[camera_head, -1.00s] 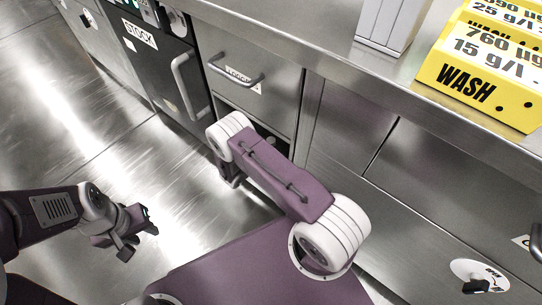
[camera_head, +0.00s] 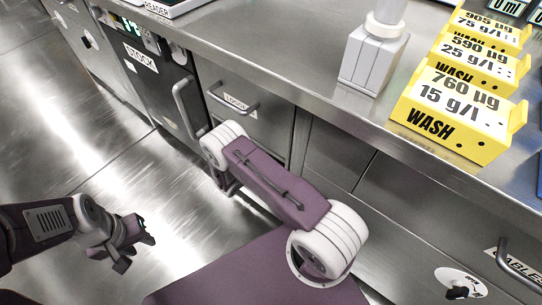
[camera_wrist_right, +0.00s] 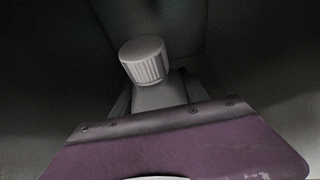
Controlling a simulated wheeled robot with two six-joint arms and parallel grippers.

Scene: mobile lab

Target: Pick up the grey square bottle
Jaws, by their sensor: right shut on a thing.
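In the right wrist view a grey bottle (camera_wrist_right: 160,96) with a ribbed, pale round cap stands between the fingers of my right gripper (camera_wrist_right: 155,100), which is shut on it. Its lower body is hidden behind my purple gripper housing. In the head view my right arm reaches into a dark opening under a drawer, and its gripper and the bottle are hidden there. My left gripper (camera_head: 134,246) is open and empty over the floor, at the lower left.
A pale grey square-based container (camera_head: 368,62) stands on the steel bench (camera_head: 290,70) beside yellow WASH blocks (camera_head: 455,112). A drawer front (camera_head: 240,97) with a handle is above the opening. A black STOCK unit (camera_head: 165,90) is left of it. The floor at left is clear.

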